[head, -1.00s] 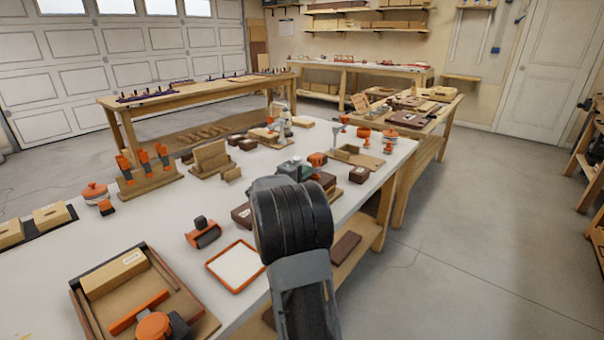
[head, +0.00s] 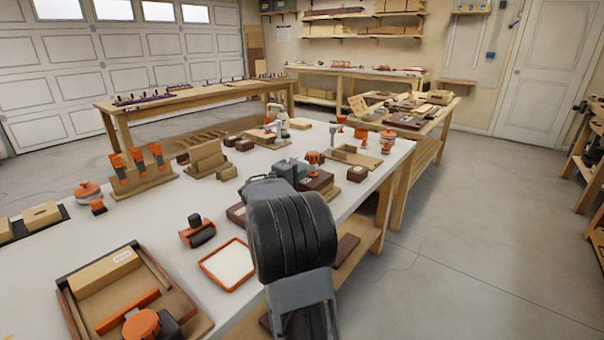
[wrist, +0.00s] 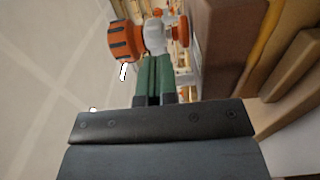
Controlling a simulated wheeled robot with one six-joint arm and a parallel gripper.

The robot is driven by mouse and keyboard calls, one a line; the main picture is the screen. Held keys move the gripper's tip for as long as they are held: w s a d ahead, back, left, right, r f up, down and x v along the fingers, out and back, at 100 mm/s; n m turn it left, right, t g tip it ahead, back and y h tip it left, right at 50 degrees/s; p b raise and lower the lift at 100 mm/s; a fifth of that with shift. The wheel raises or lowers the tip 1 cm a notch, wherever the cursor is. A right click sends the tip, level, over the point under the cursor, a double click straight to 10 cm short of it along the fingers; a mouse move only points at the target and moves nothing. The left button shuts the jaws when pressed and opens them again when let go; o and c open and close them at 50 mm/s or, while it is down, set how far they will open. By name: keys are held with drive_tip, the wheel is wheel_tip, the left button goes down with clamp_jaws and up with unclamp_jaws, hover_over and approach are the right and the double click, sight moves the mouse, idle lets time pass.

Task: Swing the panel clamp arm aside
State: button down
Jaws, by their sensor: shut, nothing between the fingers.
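My gripper (wrist: 155,78) shows in the wrist view as two green fingers, closed together and empty. Just beyond their tips is an orange knob with dark ribs (wrist: 124,41), joined to a pale grey part. Whether the fingers touch it I cannot tell. In the head view an orange knobbed piece (head: 313,157) stands beside a dark brown block, just right of my gripper. My wrist hides part of this spot. No part is clearly recognisable as the panel clamp arm. A wooden fixture with an orange bar (head: 127,312) and round orange knob lies at lower left.
An orange-rimmed white tray (head: 228,264) and an orange-and-black roller-like tool (head: 198,231) lie left of my arm. A rack of orange-handled tools (head: 140,172) stands farther left. Brown blocks stand close in the wrist view's right side. Open floor (head: 450,250) lies right of the bench.

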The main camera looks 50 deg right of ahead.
drive_tip(key=s+a, duration=0.2)
drive_tip(key=a, duration=0.9)
drive_tip(key=shift+s+a, duration=0.3)
drive_tip(key=shift+s, duration=0.05)
drive_tip(key=shift+w+a+f+b, duration=0.15)
drive_tip(key=shift+w+a, duration=0.15)
drive_tip(key=shift+w, duration=0.2)
drive_tip(key=shift+w+a+f+b, duration=0.15)
drive_tip(key=shift+w+a, duration=0.1)
drive_tip(key=shift+w, duration=0.2)
drive_tip(key=shift+r, duration=0.1)
drive_tip(key=d, duration=0.4)
drive_tip(key=d+b, duration=0.1)
drive_tip(key=d, duration=0.4)
drive_tip(key=w+d, duration=0.1)
drive_tip(key=d, duration=0.4)
